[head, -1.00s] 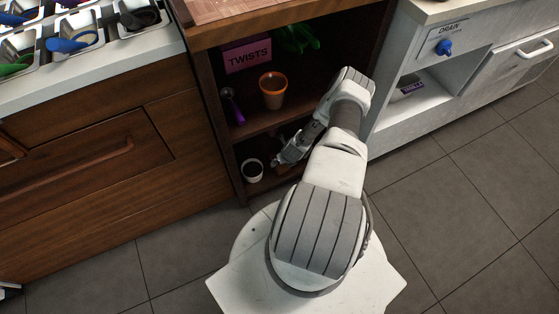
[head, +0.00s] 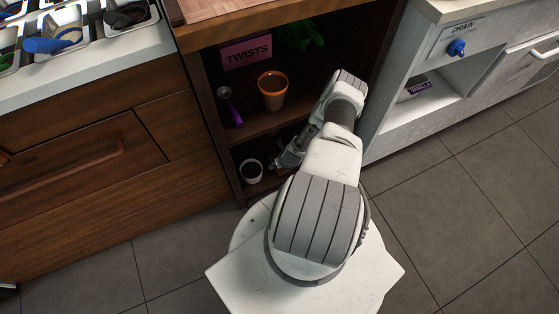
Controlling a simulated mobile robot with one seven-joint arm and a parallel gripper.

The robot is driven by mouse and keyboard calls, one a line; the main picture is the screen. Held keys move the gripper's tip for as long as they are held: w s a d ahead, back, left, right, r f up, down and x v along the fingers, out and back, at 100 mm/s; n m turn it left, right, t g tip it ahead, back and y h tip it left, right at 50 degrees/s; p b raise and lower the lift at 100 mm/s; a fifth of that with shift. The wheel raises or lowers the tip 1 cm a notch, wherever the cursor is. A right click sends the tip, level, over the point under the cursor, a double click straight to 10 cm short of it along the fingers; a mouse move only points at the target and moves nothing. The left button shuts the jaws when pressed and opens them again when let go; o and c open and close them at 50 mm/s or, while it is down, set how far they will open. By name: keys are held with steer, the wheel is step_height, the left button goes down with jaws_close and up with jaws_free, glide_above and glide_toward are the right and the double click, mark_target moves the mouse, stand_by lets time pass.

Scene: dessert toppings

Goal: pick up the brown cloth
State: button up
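I cannot make out a brown cloth for certain in the head view. My gripper (head: 279,163) reaches into the dark lower shelf of the brown wooden cabinet (head: 220,140), just right of a white cup with dark contents (head: 251,171). It is small and shadowed, and my own arm covers much of the shelf to its right. I cannot tell whether its fingers are open or shut, or whether they touch anything.
On the shelf above stand an orange cup (head: 272,92), a purple scoop (head: 231,107), a pink TWISTS sign (head: 246,52) and a green item (head: 300,35). A patterned brown surface (head: 225,7) lies on the cabinet top. The tiled floor (head: 465,215) at right is clear.

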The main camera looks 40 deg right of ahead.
steer(key=c, duration=1.3)
steer(key=shift+r+p, duration=0.4)
steer(key=shift+r, duration=0.2)
steer(key=r, duration=0.1)
steer(key=r+p, duration=0.2)
steer(key=shift+s+d+r, duration=0.1)
steer(key=shift+d+r, duration=0.15)
steer(key=shift+r, duration=0.05)
steer(key=s+d+r+p, duration=0.1)
steer(key=d+r, duration=0.1)
steer(key=d, duration=0.1)
steer(key=s+d+r+p, duration=0.1)
steer(key=s+d+r, duration=0.1)
steer(key=d, duration=0.1)
steer(key=s+d+r+p, duration=0.1)
steer(key=s+d+r, duration=0.1)
steer(key=d, duration=0.2)
steer(key=shift+s+r, duration=0.1)
